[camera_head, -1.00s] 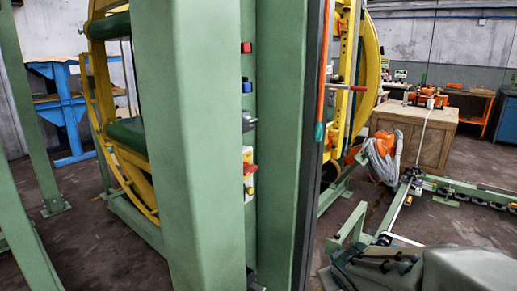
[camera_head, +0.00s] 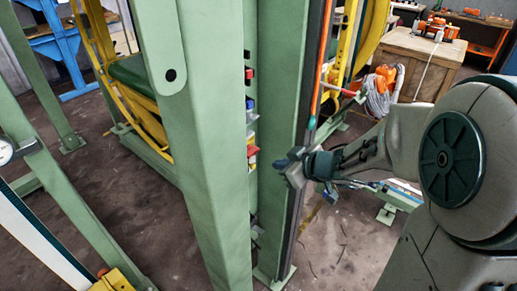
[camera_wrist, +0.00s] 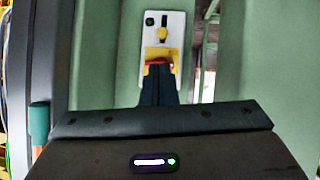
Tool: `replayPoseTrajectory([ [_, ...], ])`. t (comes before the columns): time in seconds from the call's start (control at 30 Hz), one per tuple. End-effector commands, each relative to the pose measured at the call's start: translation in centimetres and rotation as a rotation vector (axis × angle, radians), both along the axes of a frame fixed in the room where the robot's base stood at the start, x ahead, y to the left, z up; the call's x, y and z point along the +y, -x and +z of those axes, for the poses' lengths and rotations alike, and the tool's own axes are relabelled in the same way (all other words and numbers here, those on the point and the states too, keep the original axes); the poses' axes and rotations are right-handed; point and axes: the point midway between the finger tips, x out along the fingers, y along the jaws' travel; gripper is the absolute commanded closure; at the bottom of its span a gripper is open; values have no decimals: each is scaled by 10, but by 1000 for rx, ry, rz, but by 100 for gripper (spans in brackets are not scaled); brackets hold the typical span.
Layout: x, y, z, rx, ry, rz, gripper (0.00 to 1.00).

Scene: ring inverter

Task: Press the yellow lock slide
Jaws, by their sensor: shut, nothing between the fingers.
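A white plate (camera_wrist: 176,45) is mounted on a green post in the wrist view. It carries a small yellow slide-like piece (camera_wrist: 162,34), which I take for the lock slide, and a yellow block with a red part (camera_wrist: 158,60). My gripper (camera_wrist: 158,80) is shut and empty, its dark fingers pointing at the plate. The fingertips overlap the yellow block with the red part; I cannot tell if they touch it. In the head view the red and yellow parts (camera_head: 252,151) show edge-on between green posts, with my gripper (camera_head: 284,164) just right of them.
Green posts (camera_head: 200,150) stand close on both sides of the plate. An orange and teal rod (camera_head: 318,75) runs along the right post. A wooden crate (camera_head: 425,60) and a hose coil (camera_head: 380,95) stand behind.

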Motion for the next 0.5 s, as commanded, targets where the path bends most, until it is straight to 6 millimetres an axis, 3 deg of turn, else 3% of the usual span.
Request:
replayPoseTrajectory([
  [0.5,6,-1,-1,4,-6,16,100],
])
